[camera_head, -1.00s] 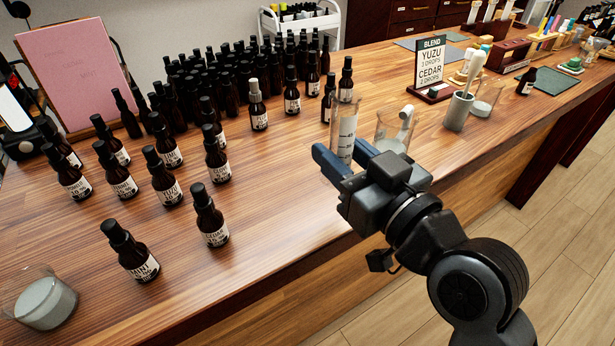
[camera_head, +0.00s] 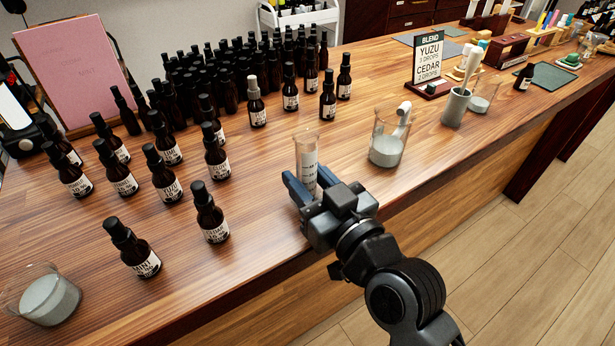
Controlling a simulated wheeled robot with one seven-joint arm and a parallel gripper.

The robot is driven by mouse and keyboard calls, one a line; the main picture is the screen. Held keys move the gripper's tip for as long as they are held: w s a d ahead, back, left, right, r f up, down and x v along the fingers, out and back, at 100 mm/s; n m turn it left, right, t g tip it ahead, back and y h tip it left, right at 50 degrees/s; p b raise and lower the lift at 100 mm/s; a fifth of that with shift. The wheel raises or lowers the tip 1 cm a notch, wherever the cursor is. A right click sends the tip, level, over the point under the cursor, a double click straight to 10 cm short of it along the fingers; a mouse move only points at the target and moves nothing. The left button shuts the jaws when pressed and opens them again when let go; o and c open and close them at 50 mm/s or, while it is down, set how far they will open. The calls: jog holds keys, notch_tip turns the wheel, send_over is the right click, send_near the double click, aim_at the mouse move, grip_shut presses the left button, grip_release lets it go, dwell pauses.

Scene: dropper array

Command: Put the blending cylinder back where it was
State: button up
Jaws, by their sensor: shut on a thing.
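The blending cylinder (camera_head: 306,155) is a clear, upright glass tube with printed markings, near the middle of the counter's front part. My gripper (camera_head: 307,188) is shut on its lower part, with the blue-grey fingers on either side. The cylinder's base is hidden behind the fingers, so I cannot tell whether it touches the wood.
A glass beaker (camera_head: 386,150) with grey contents stands right of the cylinder. A grey cup (camera_head: 455,108) and a blend sign (camera_head: 429,60) stand farther right. Several dark dropper bottles (camera_head: 211,215) stand to the left and behind. Bare counter (camera_head: 265,205) lies left of my gripper.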

jog(key=shift+f, duration=0.15)
jog(key=o, duration=1.1)
jog(key=shift+s+d, duration=0.1)
jog(key=b+v, duration=0.2)
jog(key=v, duration=0.9)
jog(key=shift+s+d+r+b, duration=0.2)
jog(key=shift+s+b, duration=0.1)
